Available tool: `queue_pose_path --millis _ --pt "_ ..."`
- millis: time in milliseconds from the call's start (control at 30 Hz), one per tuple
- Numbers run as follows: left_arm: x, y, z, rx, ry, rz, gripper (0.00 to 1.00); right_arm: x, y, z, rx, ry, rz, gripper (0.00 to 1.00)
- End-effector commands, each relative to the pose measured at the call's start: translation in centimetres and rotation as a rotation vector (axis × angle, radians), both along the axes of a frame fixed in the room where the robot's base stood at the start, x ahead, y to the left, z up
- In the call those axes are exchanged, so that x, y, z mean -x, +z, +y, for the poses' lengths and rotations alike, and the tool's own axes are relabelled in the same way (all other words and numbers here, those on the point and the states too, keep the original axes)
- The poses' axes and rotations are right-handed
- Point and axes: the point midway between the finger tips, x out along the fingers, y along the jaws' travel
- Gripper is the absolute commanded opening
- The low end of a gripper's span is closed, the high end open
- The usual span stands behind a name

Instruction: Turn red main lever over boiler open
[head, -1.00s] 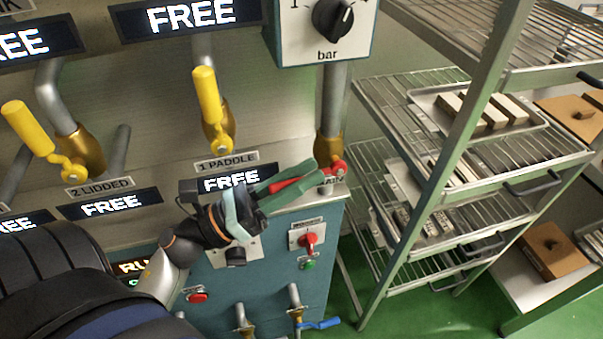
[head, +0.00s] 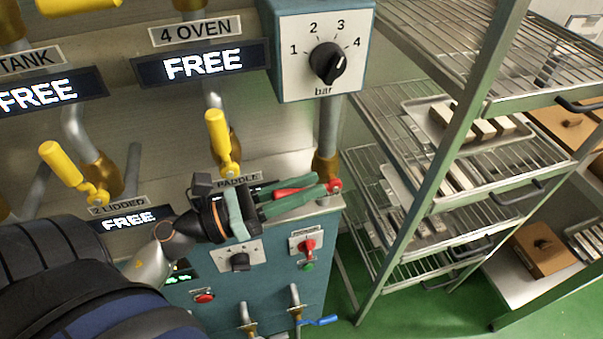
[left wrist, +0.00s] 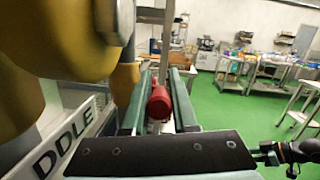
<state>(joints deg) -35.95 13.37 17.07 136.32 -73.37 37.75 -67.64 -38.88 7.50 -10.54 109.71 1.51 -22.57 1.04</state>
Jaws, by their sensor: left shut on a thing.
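The fingers hide part of the lever and of the label under the valve. In the left wrist view the lever's rounded red end (left wrist: 159,102) shows between the two fingers.
A pressure dial box (head: 324,50) is above. A teal cabinet (head: 262,283) with switches lies below. A wire rack (head: 440,170) with trays stands close on the right.

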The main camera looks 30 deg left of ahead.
Motion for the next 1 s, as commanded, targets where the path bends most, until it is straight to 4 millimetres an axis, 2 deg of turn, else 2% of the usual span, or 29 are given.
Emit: queue_pose_path --millis 33,233,667,700,933,1000 --pt "0.03 0.24 -0.15 -0.028 -0.009 0.024 0.0 -0.05 0.47 0.01 0.0 0.0 -0.002 0.38" --pt "-0.17 0.37 -0.2 -0.071 -0.003 0.076 0.0 0.0 0.12 0.0 0.0 0.0 0.0 0.38" --pt "-0.24 0.58 -0.17 -0.077 0.003 0.087 0.0 0.05 0.07 0.01 0.0 0.0 0.001 0.38" --pt "-0.24 0.58 -0.17 -0.078 0.004 0.086 0.29 0.05 0.07 0.01 0.0 0.0 0.002 0.38" --pt "-0.23 0.62 -0.2 -0.076 0.003 0.086 0.55 0.06 0.05 0.0 0.0 0.0 0.002 0.38" --pt "-0.24 0.63 -0.2 -0.076 0.003 0.086 0.56 0.06 0.05 0.0 0.0 0.0 0.002 0.38"
